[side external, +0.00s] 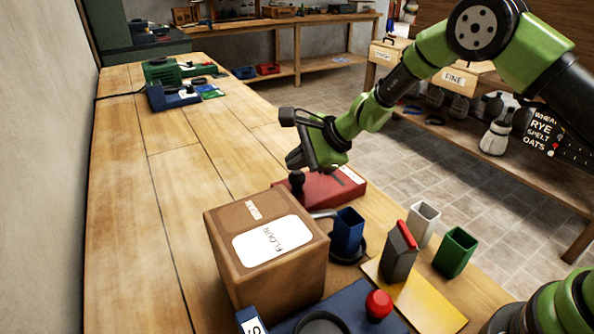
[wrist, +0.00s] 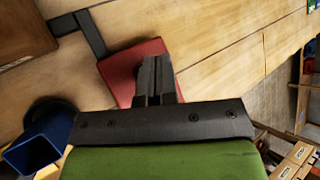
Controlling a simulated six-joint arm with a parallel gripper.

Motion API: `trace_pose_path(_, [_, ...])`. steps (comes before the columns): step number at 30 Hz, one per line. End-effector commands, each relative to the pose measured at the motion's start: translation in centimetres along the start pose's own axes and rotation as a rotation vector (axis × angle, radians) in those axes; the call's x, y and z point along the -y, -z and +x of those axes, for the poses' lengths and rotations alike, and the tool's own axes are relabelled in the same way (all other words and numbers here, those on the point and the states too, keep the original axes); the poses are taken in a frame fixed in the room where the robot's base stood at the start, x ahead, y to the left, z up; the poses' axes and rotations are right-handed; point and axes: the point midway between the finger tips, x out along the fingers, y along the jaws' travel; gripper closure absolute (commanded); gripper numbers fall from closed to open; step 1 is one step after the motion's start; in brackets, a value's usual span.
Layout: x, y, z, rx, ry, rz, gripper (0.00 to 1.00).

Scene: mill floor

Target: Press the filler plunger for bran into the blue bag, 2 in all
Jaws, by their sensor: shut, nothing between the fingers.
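A red filler (side external: 335,188) lies on the bench with a black plunger knob (side external: 297,184) standing up at its left end. A small label on it is too small to read. A blue bag (side external: 348,232), open at the top, stands upright on a dark round base beside the filler, by a grey spout. My gripper (side external: 295,160) is shut and empty, just above the knob. In the wrist view my gripper (wrist: 154,78) is over the red filler (wrist: 122,66), and the knob is hidden. The blue bag (wrist: 32,153) shows at lower left there.
A grey red-topped block (side external: 400,258), a white bin (side external: 423,222) and a green bin (side external: 455,250) stand to the right. A red button (side external: 379,303) is in front.

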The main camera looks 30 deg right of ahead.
Motion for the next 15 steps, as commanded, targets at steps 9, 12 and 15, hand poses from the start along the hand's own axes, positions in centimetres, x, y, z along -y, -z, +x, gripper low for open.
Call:
trace_pose_path(9, [-0.19, 0.19, 0.27, 0.000, 0.000, -0.002, 1.00])
trace_pose_path(12, [-0.25, 0.25, 0.36, 0.000, 0.000, -0.001, 1.00])
trace_pose_path(15, [-0.32, 0.32, 0.45, 0.000, 0.000, 0.000, 1.00])
